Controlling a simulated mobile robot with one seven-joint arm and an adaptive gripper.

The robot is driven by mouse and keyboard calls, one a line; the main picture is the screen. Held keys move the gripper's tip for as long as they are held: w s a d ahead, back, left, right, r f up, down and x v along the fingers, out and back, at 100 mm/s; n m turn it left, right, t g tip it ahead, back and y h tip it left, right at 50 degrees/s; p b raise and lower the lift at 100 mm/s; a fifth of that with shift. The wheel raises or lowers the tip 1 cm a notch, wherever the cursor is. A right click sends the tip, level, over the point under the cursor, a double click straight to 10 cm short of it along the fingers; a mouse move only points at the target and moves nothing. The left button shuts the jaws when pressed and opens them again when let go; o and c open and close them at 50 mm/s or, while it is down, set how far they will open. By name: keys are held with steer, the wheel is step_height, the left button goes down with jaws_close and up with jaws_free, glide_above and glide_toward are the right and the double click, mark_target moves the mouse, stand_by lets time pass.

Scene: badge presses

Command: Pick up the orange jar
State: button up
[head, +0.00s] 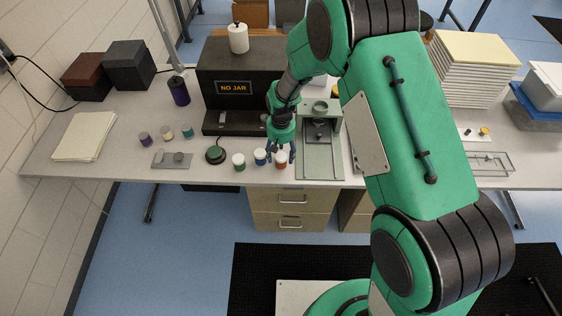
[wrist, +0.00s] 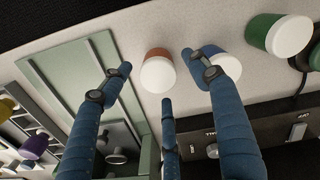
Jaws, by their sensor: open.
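The orange jar (head: 281,160) has a white lid and stands upright near the table's front edge, just left of the pale green press. In the wrist view the orange jar (wrist: 158,72) lies between my spread fingers, with its white lid toward the camera. My gripper (head: 278,152) is open, with its blue fingers over the jar. In the wrist view my gripper (wrist: 158,82) has one finger to the left of the jar, one to the right and one below it. I cannot tell whether any finger touches the jar.
A blue jar (head: 260,157) stands close to the left, and one finger is near it. The pale green press (head: 320,150) is right beside. A dark machine reading "NO JAR" (head: 234,88) stands behind.

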steer(key=shift+f, duration=1.4)
steer(key=c, duration=1.3)
steer(key=shift+r, duration=0.75)
step_height(320, 180, up, 2)
steer(key=shift+r+p, duration=0.15)
steer(key=shift+p, duration=0.15)
steer(key=s+d, duration=0.1)
steer(key=s, duration=0.4)
steer(key=s+d+p, duration=0.1)
steer(key=s+d, duration=0.1)
steer(key=s, duration=0.3)
steer(key=s+d+r+p, duration=0.1)
steer(key=s+d, duration=0.1)
steer(key=s, duration=0.3)
steer(key=shift+d+r, duration=0.1)
steer(key=shift+d, duration=0.1)
